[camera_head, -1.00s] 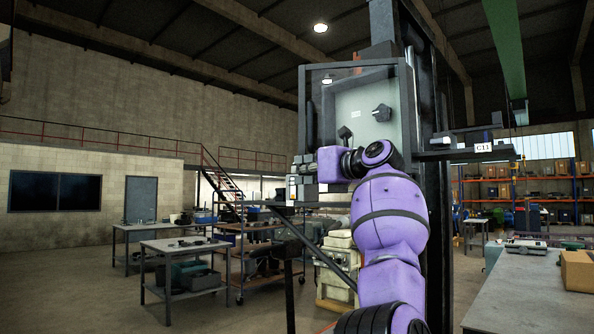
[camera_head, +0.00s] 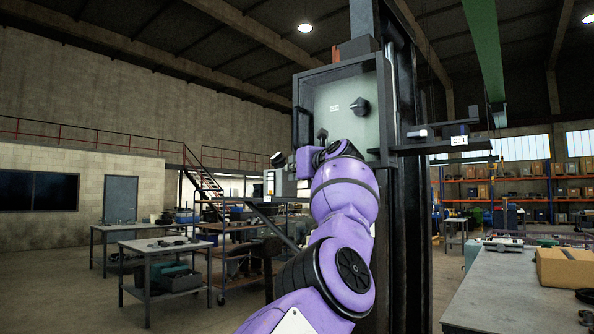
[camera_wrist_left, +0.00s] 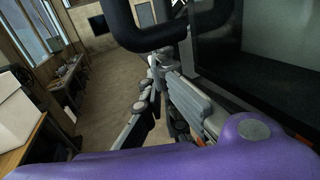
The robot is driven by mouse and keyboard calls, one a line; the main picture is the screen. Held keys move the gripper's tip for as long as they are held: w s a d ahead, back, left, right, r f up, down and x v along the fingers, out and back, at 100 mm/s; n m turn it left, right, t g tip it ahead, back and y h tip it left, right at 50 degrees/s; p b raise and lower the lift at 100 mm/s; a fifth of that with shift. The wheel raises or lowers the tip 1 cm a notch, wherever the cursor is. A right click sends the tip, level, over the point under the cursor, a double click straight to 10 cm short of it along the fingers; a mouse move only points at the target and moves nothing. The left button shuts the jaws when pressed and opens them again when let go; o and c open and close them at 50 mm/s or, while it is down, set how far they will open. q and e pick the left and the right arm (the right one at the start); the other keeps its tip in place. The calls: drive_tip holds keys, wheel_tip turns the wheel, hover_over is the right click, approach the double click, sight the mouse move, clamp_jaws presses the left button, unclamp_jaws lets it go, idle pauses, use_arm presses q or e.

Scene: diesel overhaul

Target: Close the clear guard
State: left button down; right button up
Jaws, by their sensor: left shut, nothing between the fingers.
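A dark vertical bar (camera_head: 301,125) shows at the box's left edge. In the left wrist view my left gripper (camera_wrist_left: 155,62) is shut and empty, just below a black loop handle (camera_wrist_left: 172,38). Contact with the handle is unclear. My right gripper is not in view.
A small ledge with a C11 sign (camera_head: 459,141) sticks out right of the column. A workbench (camera_head: 500,290) with a cardboard box (camera_head: 566,268) stands at the right. Metal tables (camera_head: 165,250) stand at the left. Open floor lies at the lower left.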

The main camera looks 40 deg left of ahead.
use_arm(q)
drive_tip(key=shift+w+a, duration=0.15)
drive_tip(key=shift+w, duration=0.65)
